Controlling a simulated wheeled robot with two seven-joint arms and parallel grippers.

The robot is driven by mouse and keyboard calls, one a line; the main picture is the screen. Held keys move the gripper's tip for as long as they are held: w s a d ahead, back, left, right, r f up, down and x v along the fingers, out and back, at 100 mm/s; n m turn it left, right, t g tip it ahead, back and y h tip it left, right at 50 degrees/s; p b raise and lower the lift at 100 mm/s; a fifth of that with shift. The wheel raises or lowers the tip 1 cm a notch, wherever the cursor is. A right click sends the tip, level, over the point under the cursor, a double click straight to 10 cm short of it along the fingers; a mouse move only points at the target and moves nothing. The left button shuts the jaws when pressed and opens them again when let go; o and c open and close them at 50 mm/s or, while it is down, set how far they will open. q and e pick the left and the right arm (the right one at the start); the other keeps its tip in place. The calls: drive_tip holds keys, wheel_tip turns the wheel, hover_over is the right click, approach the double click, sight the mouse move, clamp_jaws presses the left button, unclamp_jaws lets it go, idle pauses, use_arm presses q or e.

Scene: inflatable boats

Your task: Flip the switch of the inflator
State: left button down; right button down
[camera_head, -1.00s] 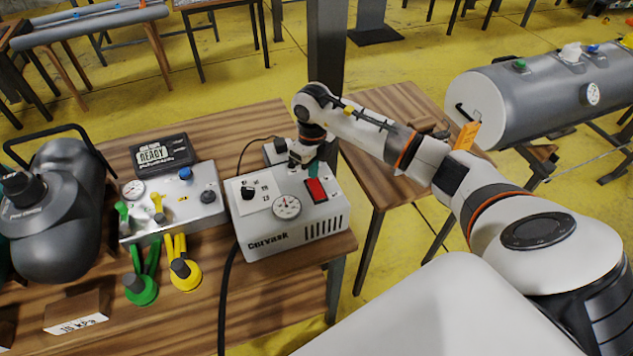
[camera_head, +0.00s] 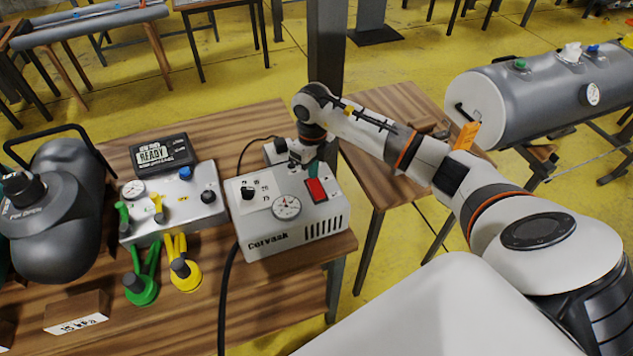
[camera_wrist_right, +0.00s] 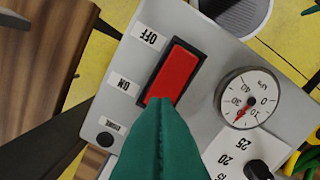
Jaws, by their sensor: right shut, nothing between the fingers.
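The inflator (camera_head: 285,240) is a white box marked "Corvask" on the wooden table, with a dial gauge, a black knob and a red rocker switch (camera_head: 317,190) on its top. My right gripper (camera_head: 313,168) is over the inflator's top, at the switch's far end. In the right wrist view its green fingers (camera_wrist_right: 160,105) are closed together, with the tips at the switch's "ON" end. I cannot tell whether they touch. My left gripper is not in view.
Left of the inflator stand a grey control box (camera_head: 170,212) with a "READY" display (camera_head: 162,153), green and yellow hose fittings (camera_head: 183,272) and a dark pump (camera_head: 50,215). A black hose (camera_head: 226,300) runs down the inflator's left side. A dark post (camera_head: 327,60) rises behind it.

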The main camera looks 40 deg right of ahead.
sight(312, 181)
drive_tip(key=shift+f+b, duration=0.95)
drive_tip(key=shift+f, duration=0.25)
idle(0.7)
drive_tip(key=shift+r+p, duration=2.3)
drive_tip(key=shift+r, duration=1.3)
drive_tip(key=shift+a, duration=0.1)
